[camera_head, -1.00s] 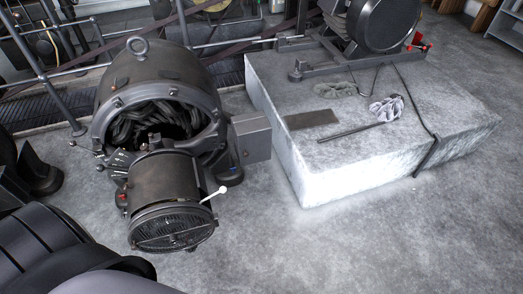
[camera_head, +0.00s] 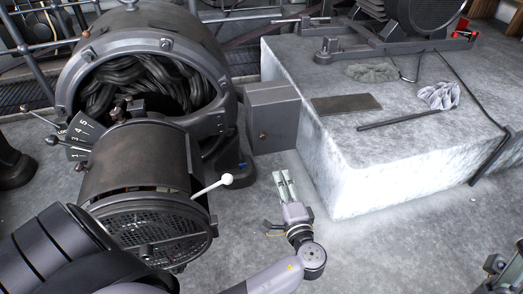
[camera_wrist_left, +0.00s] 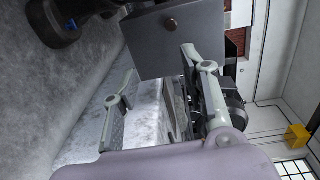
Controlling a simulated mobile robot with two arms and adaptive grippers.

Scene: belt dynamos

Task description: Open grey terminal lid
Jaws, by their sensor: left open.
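The grey terminal box (camera_head: 272,115) is fixed to the right side of the big dynamo (camera_head: 150,70). Its lid is shut and has a small brownish knob (camera_head: 263,135) on the front face. In the left wrist view the box (camera_wrist_left: 155,45) hangs at the top, with its knob (camera_wrist_left: 170,23) near the upper finger. My left gripper (camera_head: 284,177) is open and empty, pointing up toward the box from just below and in front of it. A grey mechanism at the lower right edge looks like part of my right gripper (camera_head: 496,268); it is cut off.
A lever with a white knob (camera_head: 226,180) sticks out from the dynamo, left of my left gripper. A pale stone plinth (camera_head: 375,150) stands right of the box, carrying a rod, a rag and a machine. Bare floor (camera_head: 390,250) lies in front.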

